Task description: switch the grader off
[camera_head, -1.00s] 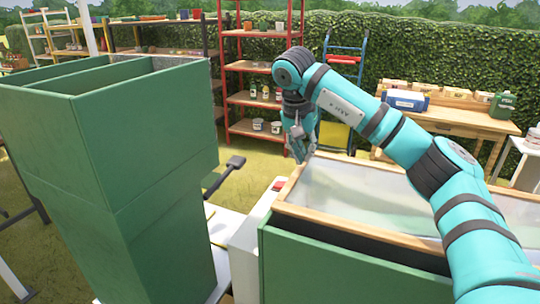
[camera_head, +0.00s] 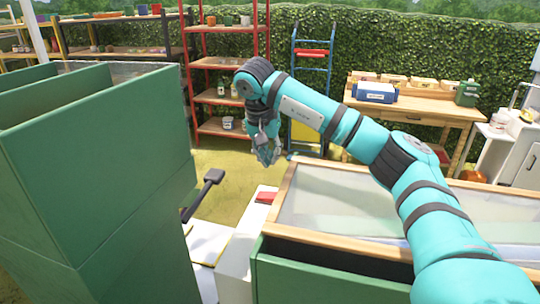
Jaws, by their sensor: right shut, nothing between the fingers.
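The grader seems to be the green machine with a wood-framed, pale see-through top (camera_head: 340,195) at the lower right. A white housing (camera_head: 238,262) stands at its left end, with a small red part (camera_head: 266,197) on top that looks like a switch. A black lever (camera_head: 205,190) sticks out to the left of it. My right gripper (camera_head: 267,162) points down, shut and empty, above and beyond the red part in the picture, apart from it. The exact gap in depth is hard to tell. My left gripper is not in view.
A tall green bin (camera_head: 100,170) with compartments fills the left side. Grass between the bin and the rack is free.

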